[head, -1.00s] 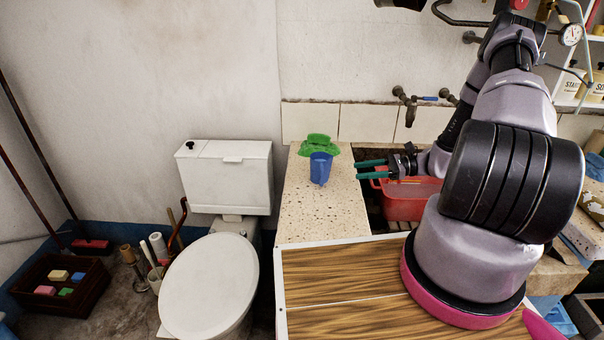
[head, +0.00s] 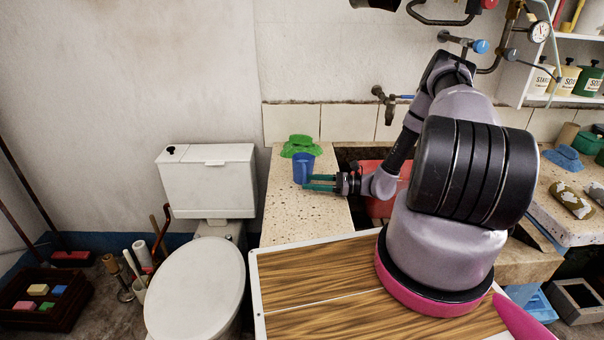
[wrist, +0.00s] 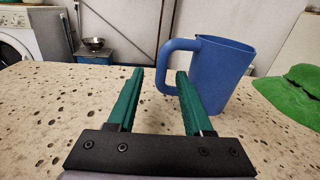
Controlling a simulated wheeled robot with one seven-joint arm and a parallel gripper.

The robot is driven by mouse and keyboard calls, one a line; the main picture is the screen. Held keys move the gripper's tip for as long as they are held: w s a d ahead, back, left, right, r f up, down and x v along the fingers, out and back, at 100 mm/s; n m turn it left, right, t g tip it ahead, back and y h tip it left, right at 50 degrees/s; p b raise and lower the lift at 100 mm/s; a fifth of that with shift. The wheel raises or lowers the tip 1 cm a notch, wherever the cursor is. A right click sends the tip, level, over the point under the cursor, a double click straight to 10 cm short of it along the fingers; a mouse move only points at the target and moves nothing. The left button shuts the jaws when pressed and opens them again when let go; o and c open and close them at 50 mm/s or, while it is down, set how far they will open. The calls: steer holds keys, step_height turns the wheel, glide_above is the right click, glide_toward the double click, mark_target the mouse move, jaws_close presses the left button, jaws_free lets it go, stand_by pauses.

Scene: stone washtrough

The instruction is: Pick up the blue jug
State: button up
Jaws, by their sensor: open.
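The blue jug (head: 303,167) stands upright on the speckled stone counter (head: 285,222). In the wrist view the jug (wrist: 220,75) is ahead and right of centre, with its handle (wrist: 168,68) turned left towards my fingers. My gripper (head: 308,183) is open, with green fingers pointing left at the jug in the head view. In the wrist view the gripper (wrist: 160,80) has its fingertips just short of the handle, which shows between and behind the right finger. I cannot tell whether the right fingertip touches it. Nothing is held.
A green cloth-like hat (head: 300,145) lies behind the jug and shows at the right in the wrist view (wrist: 294,92). A red basin (head: 372,172) sits in the trough behind my arm. Taps (head: 388,105) stick out from the wall above. The counter's front is clear.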

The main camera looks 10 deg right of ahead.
steer(key=shift+x, duration=1.35)
steer(key=shift+w, duration=0.15)
jaws_close()
